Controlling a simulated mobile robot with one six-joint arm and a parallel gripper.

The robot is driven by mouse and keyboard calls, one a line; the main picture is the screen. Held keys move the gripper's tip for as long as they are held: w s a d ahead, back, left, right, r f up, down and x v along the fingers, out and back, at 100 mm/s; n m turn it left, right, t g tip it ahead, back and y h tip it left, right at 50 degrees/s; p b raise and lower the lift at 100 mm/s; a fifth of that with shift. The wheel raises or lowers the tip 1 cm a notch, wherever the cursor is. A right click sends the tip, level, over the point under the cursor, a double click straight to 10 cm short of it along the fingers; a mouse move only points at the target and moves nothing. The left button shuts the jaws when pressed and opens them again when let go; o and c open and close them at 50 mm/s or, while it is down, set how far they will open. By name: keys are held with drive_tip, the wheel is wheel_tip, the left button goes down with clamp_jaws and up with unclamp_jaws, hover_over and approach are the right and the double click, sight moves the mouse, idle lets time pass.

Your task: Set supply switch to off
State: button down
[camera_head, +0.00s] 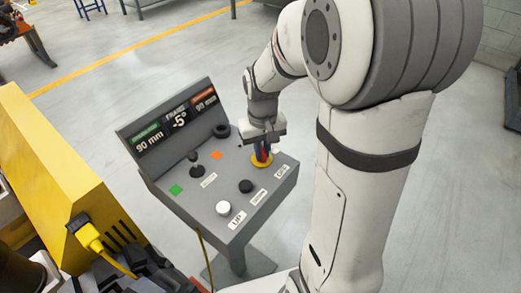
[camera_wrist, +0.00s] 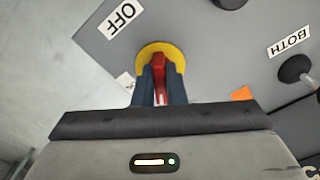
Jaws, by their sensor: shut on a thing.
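The supply switch is a red handle (camera_wrist: 158,68) on a round yellow base plate (camera_head: 262,160), near the right edge of the grey control panel (camera_head: 212,207). My gripper (camera_head: 261,150) reaches down from above onto this switch. In the wrist view its dark fingers (camera_wrist: 160,82) are on both sides of the red handle, shut on it. The yellow plate also shows in the wrist view (camera_wrist: 177,55), with an OFF label (camera_wrist: 121,18) above and left of it. The fingers hide part of the handle, so its exact setting cannot be told.
A yellow machine (camera_head: 65,170) is on the left. Open floor lies behind the panel.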

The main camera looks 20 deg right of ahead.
drive_tip(key=n, duration=0.6)
drive_tip(key=shift+w+r, duration=0.2)
idle(0.4)
drive_tip(key=c, duration=1.5)
unclamp_jaws()
drive_tip(key=shift+s+f, duration=0.1)
drive_tip(key=shift+f, duration=0.05)
wheel_tip(320, 180, up, 8)
drive_tip(key=shift+f, duration=0.1)
